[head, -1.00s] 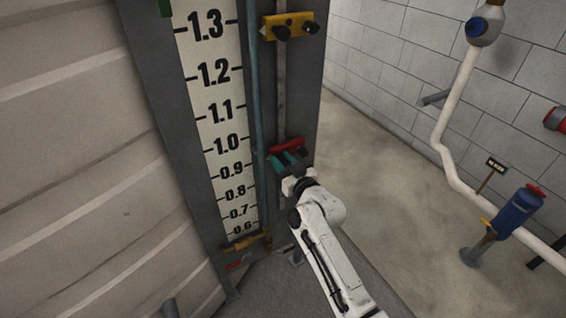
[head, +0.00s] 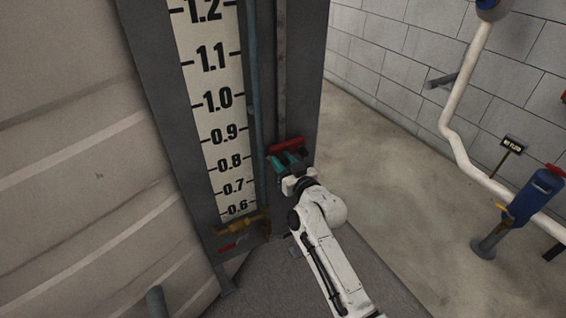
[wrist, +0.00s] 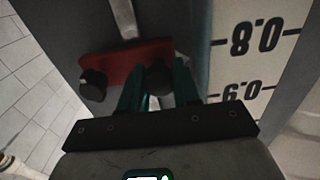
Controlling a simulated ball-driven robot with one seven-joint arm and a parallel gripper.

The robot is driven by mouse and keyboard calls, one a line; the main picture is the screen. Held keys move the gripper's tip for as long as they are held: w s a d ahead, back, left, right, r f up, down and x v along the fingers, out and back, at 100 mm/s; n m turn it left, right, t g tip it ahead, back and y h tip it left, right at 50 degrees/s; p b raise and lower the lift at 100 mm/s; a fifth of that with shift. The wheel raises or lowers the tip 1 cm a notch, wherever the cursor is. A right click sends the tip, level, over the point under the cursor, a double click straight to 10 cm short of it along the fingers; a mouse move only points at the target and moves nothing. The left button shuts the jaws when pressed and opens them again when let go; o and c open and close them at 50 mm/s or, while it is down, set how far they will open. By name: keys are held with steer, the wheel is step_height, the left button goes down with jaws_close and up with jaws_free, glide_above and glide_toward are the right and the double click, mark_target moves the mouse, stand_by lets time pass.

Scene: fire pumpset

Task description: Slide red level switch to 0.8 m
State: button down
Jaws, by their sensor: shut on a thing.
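The red level switch (head: 287,145) sits on a vertical rail right of the white level scale (head: 208,95). Following the tilted tick marks across, it stands about level with 0.8, perhaps slightly toward 0.9. In the wrist view, which is upside down, the red switch (wrist: 112,66) shows with two dark knobs, beside the 0.8 and 0.9 marks. My gripper (head: 284,160) reaches it from below. In the wrist view its green fingers (wrist: 160,88) are shut on the right-hand dark knob. The fingers partly hide that knob.
A thin teal pipe (head: 256,80) runs between scale and rail. A brass fitting (head: 240,225) lies below the scale. Corrugated wall (head: 70,150) is at left.

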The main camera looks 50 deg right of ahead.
steer(key=c, duration=0.8)
jaws_free()
steer(key=v, duration=1)
steer(key=shift+s+a+b, duration=0.1)
steer(key=shift+s+b, duration=0.2)
steer(key=shift+s, duration=0.1)
